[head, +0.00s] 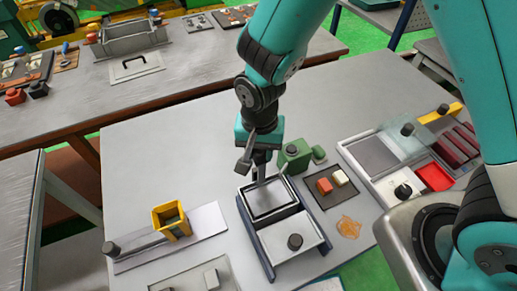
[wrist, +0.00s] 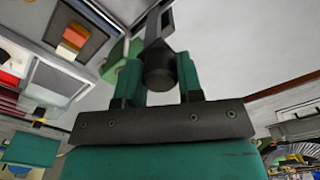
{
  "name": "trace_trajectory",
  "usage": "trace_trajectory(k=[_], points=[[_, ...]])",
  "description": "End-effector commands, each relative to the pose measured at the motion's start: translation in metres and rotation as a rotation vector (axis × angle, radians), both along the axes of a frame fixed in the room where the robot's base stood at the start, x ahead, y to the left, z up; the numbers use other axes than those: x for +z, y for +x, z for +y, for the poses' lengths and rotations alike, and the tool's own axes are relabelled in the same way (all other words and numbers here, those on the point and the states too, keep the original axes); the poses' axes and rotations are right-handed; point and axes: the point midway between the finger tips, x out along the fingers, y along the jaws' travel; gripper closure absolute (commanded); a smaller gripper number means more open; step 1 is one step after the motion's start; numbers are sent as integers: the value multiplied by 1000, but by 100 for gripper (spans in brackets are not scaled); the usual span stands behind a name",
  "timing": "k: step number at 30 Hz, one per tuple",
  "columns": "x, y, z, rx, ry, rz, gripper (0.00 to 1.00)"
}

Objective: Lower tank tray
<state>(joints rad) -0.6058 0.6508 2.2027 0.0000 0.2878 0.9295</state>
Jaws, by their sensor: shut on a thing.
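The tank (head: 283,245) is a dark-framed box with a pale grey cover and a black knob at its front. At its rear, a square grey tray (head: 272,200) with a dark rim sits between thin uprights. My gripper (head: 261,168) points down over the tray's rear edge. In the wrist view its green fingers (wrist: 160,88) are shut on a dark round knob (wrist: 159,68) with a grey bar behind it. The knob's join to the tray is hidden, and the tray's exact height is unclear.
A green block-like fixture (head: 295,153) stands close right of my gripper. A dark mat (head: 337,203) with red and white blocks lies right of the tank. A yellow open box (head: 171,220) stands on a plate at left. The table's rear left is clear.

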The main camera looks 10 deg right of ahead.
Motion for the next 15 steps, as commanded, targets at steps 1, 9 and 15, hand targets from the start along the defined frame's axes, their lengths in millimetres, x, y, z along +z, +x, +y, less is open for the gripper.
trace_trajectory(k=[1, 9, 15], points=[[-3, 0, 0, 0, 0, 0, 79], [-17, 0, 0, 0, 0, 0, 79], [-27, 0, 0, 0, -1, 0, 79]])
